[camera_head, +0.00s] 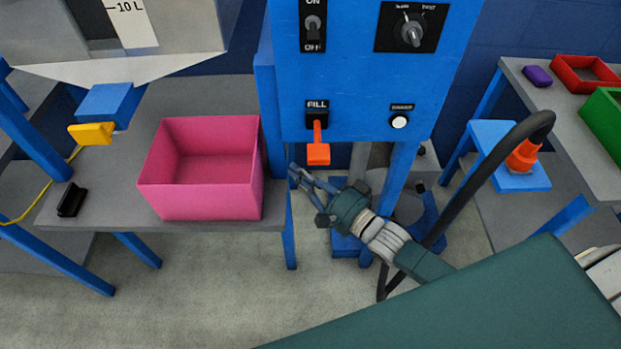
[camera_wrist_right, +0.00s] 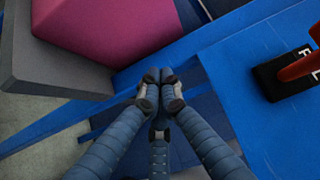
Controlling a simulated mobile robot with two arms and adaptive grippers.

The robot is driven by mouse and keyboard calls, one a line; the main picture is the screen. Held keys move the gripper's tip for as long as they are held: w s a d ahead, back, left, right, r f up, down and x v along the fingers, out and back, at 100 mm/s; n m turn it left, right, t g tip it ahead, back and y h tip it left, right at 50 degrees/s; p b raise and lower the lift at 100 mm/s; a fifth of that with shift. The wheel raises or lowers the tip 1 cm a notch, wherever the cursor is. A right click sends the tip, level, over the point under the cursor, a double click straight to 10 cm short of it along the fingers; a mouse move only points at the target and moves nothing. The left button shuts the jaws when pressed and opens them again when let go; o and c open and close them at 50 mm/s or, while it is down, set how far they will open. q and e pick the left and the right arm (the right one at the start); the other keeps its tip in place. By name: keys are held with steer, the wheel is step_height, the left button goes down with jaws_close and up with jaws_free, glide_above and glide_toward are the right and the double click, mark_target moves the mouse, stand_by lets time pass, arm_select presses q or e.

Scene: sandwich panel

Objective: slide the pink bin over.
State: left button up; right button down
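The pink bin (camera_head: 200,190) is an open, empty box standing upright on the grey table at the left, near its right end. It also shows at the top left of the right wrist view (camera_wrist_right: 105,30). My right gripper (camera_head: 295,175) is just right of the bin and the table's end, below the blue panel, apart from the bin. In the right wrist view its fingertips (camera_wrist_right: 159,76) come together with nothing seen between them. My left gripper is in neither view.
The grey table (camera_head: 110,205) holds a small black object (camera_head: 71,199) left of the bin. A yellow-handled tap (camera_head: 90,133) hangs below the tank, behind and left of the bin. The blue panel (camera_head: 360,80) has an orange fill lever (camera_head: 318,153) above my right gripper.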

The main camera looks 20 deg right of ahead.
steer(key=x, duration=0.4)
steer(key=shift+d, duration=0.1)
steer(key=a, duration=0.1)
steer(key=a+p, duration=0.1)
steer(key=a, duration=0.1)
steer(key=shift+w+a, duration=0.1)
steer(key=shift+w, duration=0.2)
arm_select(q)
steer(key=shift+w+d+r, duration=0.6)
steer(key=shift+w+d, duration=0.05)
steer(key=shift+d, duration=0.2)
arm_select(e)
steer(key=shift+w+a, duration=0.1)
steer(key=shift+a, duration=0.1)
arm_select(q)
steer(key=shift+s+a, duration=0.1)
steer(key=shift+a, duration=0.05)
arm_select(e)
steer(key=shift+a, duration=0.1)
